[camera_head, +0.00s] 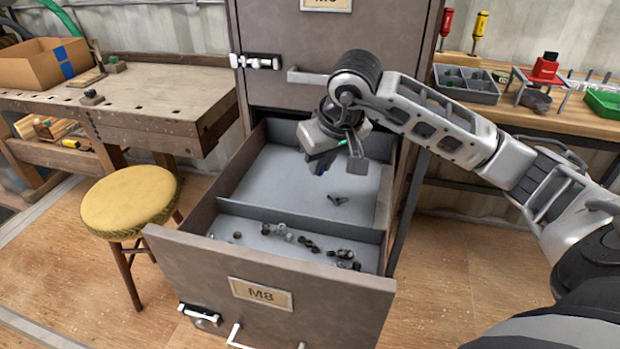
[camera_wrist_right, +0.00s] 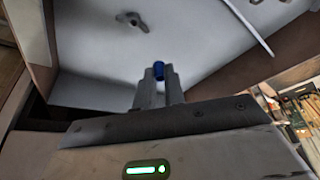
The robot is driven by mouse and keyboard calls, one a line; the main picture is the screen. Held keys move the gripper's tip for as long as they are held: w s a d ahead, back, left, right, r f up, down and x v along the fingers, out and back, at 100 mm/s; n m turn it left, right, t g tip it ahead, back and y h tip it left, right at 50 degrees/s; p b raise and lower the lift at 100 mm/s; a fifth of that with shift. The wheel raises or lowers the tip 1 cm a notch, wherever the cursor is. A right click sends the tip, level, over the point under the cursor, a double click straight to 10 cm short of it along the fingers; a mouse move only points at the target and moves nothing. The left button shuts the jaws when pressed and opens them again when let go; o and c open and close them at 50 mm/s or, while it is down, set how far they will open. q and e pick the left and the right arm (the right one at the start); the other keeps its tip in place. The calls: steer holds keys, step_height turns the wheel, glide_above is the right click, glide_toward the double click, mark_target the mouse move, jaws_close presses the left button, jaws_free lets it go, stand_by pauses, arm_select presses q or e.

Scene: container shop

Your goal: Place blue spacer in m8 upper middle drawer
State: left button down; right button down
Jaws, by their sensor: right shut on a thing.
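The M8 drawer (camera_head: 210,258) is pulled open, with a divider splitting it into a front and a back compartment. My right gripper (camera_head: 322,166) is over the back compartment, pointing down. It is shut on the blue spacer (camera_wrist_right: 158,70), which shows between the fingertips in the right wrist view. In the head view only a small dark blue bit shows at the fingers. A small dark wing-shaped part (camera_head: 338,200) lies on the back compartment's floor; it also shows in the right wrist view (camera_wrist_right: 130,19). My left gripper is not in view.
Several small dark parts (camera_head: 310,244) lie in the front compartment. A closed drawer (camera_head: 280,40) is above the open one. A yellow stool (camera_head: 130,200) and a workbench (camera_head: 150,105) stand left. A bench with trays (camera_head: 466,85) stands right.

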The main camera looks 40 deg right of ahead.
mark_target(306, 194)
steer(key=shift+w+a+f, duration=0.35)
steer(key=shift+f, duration=0.25)
steer(key=shift+w+a+f, duration=0.3)
steer(key=shift+a+f, duration=0.05)
steer(key=shift+f, duration=0.2)
step_height(306, 194, down, 3)
steer(key=shift+w+a+f+p, duration=0.1)
steer(key=shift+f+p, duration=0.1)
steer(key=shift+p, duration=0.15)
steer(key=c, duration=1.9)
jaws_free()
steer(key=shift+f, duration=0.15)
steer(key=o, duration=0.4)
